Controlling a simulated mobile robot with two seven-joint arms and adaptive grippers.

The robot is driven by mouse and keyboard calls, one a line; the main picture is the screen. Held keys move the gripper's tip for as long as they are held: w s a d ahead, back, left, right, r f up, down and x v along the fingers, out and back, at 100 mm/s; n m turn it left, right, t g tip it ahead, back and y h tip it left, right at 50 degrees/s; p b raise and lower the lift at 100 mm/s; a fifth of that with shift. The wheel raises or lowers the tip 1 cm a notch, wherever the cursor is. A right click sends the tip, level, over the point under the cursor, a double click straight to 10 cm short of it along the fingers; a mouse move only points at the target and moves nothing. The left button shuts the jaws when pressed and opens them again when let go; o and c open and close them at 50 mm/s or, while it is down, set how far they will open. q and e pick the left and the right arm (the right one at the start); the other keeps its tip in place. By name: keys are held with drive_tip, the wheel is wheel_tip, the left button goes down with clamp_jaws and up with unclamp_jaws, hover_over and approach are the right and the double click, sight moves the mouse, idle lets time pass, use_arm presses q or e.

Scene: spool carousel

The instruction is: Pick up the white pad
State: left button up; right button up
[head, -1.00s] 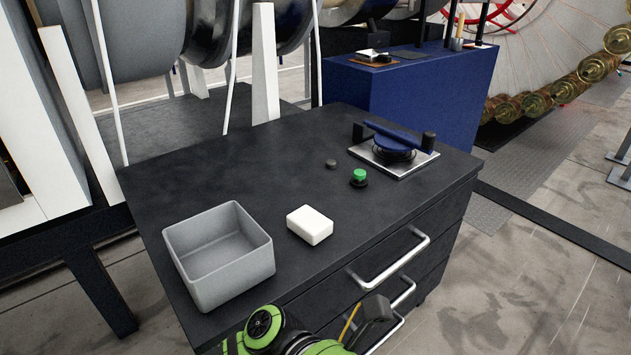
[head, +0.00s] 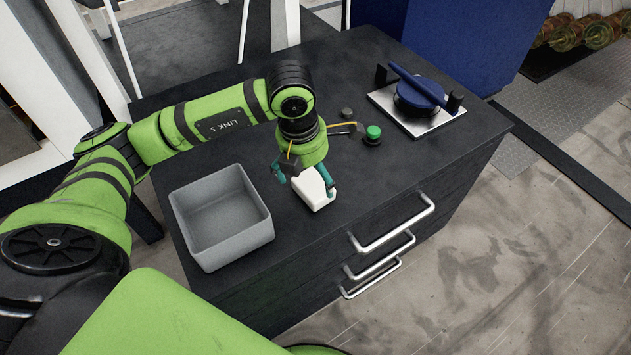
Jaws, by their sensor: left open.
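The white pad (head: 316,193) is a small white block lying on the dark cabinet top, right of the grey bin. My left gripper (head: 305,185) reaches down from above over the pad. Its teal fingers are open, one at the pad's left and one at its right side. The gripper body hides the far part of the pad, and I cannot tell whether the fingers touch it. My right gripper is not in view.
An open, empty grey bin (head: 222,258) stands left of the pad. A green button (head: 373,132), a small dark knob (head: 346,114) and a blue-handled device on a metal plate (head: 455,113) sit behind to the right. Drawer handles (head: 392,228) project from the cabinet front.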

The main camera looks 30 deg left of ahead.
sight(313, 184)
use_arm(q)
drive_tip(key=f, duration=0.4)
drive_tip(key=shift+w+f, duration=0.1)
drive_tip(key=shift+w, duration=0.2)
drive_tip(key=c, duration=1)
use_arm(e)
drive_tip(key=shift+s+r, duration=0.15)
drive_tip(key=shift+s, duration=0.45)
use_arm(q)
drive_tip(key=shift+c, duration=0.2)
drive_tip(key=shift+r, duration=0.45)
drive_tip(key=r, duration=0.2)
drive_tip(key=d+r, duration=0.1)
drive_tip(key=r, duration=0.1)
drive_tip(key=shift+s, duration=0.25)
drive_tip(key=s+d+r, duration=0.6)
drive_tip(key=d, duration=0.3)
drive_tip(key=shift+b, duration=0.3)
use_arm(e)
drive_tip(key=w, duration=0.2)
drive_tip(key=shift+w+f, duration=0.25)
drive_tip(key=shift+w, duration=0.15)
